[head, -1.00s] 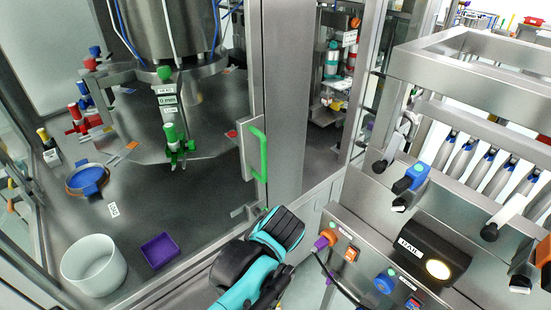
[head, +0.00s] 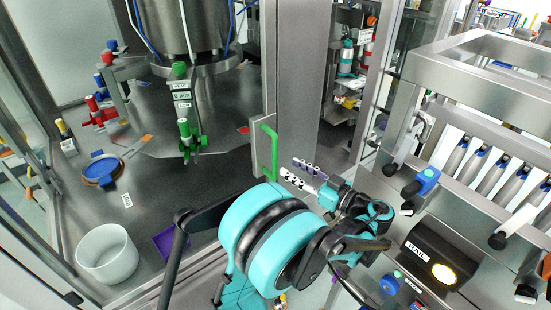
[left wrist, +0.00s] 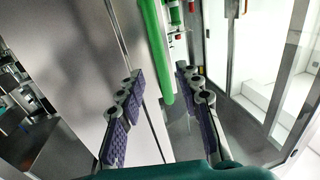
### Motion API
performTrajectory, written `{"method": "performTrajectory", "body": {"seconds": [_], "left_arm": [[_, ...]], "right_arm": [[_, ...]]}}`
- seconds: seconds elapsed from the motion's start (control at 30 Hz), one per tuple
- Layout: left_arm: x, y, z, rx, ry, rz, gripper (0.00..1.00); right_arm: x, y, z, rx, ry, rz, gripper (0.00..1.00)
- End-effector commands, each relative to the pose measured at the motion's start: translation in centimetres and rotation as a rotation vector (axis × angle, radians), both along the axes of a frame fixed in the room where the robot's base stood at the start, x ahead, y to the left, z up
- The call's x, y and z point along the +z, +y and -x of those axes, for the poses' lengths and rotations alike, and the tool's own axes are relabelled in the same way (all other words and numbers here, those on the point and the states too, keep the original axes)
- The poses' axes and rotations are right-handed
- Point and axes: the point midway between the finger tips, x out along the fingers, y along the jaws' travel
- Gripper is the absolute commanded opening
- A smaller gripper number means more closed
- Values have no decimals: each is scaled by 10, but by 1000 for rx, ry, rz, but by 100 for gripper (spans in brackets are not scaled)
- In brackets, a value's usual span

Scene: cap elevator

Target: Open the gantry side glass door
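The green door handle (head: 268,150) stands upright on the edge of the gantry's side door, beside a metal post. The door's glass pane (head: 205,215) is hard to make out, and how far it stands open cannot be told. My left gripper (head: 300,174) is just right of the handle in the head view, its two purple-padded fingers apart and empty. In the left wrist view the handle (left wrist: 155,50) shows ahead, in line with the gap between the open fingers (left wrist: 160,95). Contact with the handle is not visible. My right gripper is out of view.
A steel frame with several tubes (head: 470,165) and a black lamp box (head: 435,250) stand at the right. Inside the enclosure are a white bowl (head: 107,255), a purple tray (head: 176,244) and a blue-lidded dish (head: 101,170). The metal post (head: 302,80) stands behind the handle.

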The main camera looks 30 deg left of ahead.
Motion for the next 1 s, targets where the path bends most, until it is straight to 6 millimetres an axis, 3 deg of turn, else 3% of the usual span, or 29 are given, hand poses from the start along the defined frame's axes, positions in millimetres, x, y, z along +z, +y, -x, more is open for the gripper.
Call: {"method": "performTrajectory", "body": {"seconds": [0.4, 0.8, 0.93, 1.0], "left_arm": [[-1, 62, -11, 3, 2, 2, 35], [0, 72, -14, -1, 4, 2, 35], [0, 72, -14, -1, 4, 2, 3], [0, 72, -14, -1, 4, 2, 0]], "right_arm": [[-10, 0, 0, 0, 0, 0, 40], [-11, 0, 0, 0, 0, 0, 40], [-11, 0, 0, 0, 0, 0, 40], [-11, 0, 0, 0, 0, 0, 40]]}}
